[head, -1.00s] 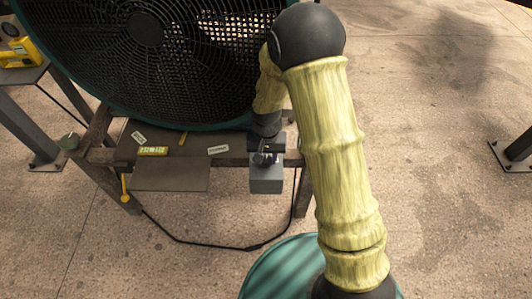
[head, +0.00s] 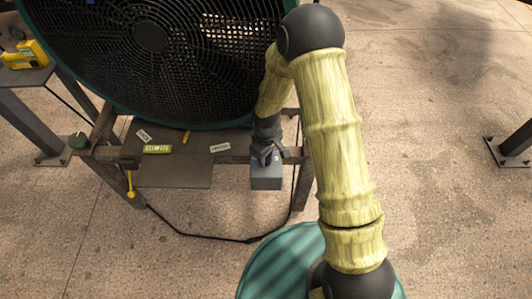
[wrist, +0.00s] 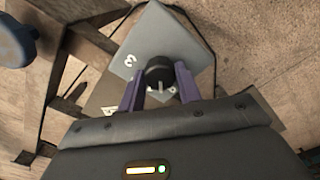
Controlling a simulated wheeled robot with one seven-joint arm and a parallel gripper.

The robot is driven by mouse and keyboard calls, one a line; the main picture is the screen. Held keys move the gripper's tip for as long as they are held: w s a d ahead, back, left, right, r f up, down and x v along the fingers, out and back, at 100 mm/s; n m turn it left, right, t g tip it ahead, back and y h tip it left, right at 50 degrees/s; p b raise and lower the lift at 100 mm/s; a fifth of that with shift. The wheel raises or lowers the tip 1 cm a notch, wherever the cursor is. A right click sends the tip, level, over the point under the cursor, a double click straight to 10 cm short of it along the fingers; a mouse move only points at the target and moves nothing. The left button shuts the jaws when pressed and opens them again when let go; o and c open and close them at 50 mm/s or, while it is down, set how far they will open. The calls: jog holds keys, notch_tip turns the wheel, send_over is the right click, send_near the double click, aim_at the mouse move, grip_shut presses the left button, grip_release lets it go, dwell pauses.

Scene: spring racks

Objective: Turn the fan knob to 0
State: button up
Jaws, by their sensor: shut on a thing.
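The fan (head: 205,50) is large and round, with a dark grille and green rim, at the upper left of the head view. A grey control box (head: 266,182) hangs at the front of its stand. In the wrist view, the box's face (wrist: 157,35) carries a white "3" to the left of the black round knob (wrist: 159,70). My gripper (wrist: 158,88) has its purple fingers on both sides of the knob and is shut on it. A pale pointer shows on the knob's near side; its exact setting is unclear. In the head view, my gripper (head: 267,153) covers the knob.
A brown plate (head: 170,175) with labels and a yellow display lies left of the box. A yellow-handled lever (head: 130,185) hangs at the stand's left. A black cable (head: 215,239) loops below. A yellow device (head: 25,55) sits far left.

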jog(key=shift+n+p, duration=0.5)
jog(key=shift+n, duration=0.9)
jog(key=o, duration=1)
jog(key=shift+r, duration=0.1)
notch_tip(320, 180, up, 17)
jog(key=p, duration=0.2)
